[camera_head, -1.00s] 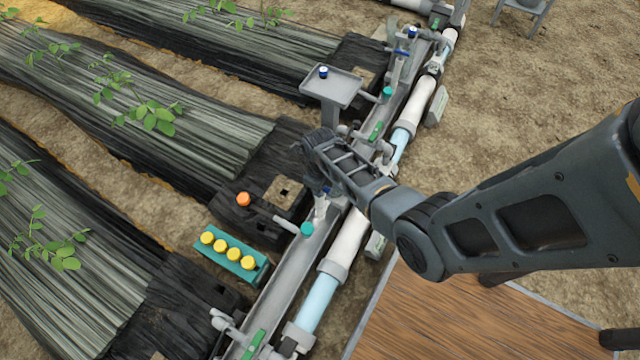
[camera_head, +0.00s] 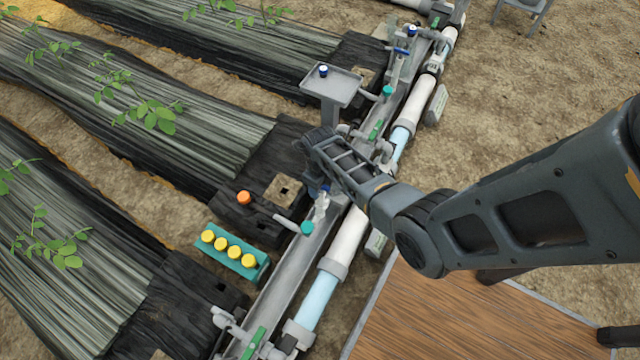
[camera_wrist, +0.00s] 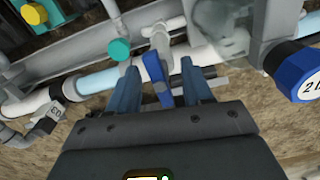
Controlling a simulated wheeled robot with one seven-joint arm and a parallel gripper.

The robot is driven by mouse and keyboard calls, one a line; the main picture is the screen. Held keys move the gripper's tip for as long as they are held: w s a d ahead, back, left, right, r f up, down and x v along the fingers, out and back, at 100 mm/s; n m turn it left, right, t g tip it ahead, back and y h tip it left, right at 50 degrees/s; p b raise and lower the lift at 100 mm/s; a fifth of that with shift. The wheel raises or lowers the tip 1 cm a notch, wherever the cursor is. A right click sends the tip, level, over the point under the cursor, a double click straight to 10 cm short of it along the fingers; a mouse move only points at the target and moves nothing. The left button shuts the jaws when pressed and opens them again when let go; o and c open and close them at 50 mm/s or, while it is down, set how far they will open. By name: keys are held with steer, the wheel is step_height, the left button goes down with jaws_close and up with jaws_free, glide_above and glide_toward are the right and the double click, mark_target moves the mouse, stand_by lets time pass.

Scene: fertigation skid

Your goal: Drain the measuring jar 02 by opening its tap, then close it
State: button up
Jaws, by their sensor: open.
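In the wrist view my gripper (camera_wrist: 160,88) is open, with one finger on each side of a blue tap lever (camera_wrist: 155,72). The lever lies between the fingers with visible gaps, and the jaws are not closed on it. The lever sits on a pale valve body (camera_wrist: 160,40) on the pipework. A blue cap marked with a 2 (camera_wrist: 290,75) is at the right, its label partly cut off. A clear jar-like part (camera_wrist: 225,25) is beside it; its liquid level cannot be read. In the head view my arm covers most of this spot.
Teal knob (camera_head: 307,228) stands left of the valve. A teal rack with yellow caps (camera_head: 232,255), an orange cap (camera_head: 244,198) and a grey pedestal tray (camera_head: 331,88) stand along the channel. The pipe (camera_head: 345,240) runs close beneath the arm. A wooden platform (camera_head: 450,310) lies at front right.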

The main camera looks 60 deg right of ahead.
step_height(320, 180, up, 10)
steer(key=p, duration=0.9)
steer(key=shift+f, duration=0.2)
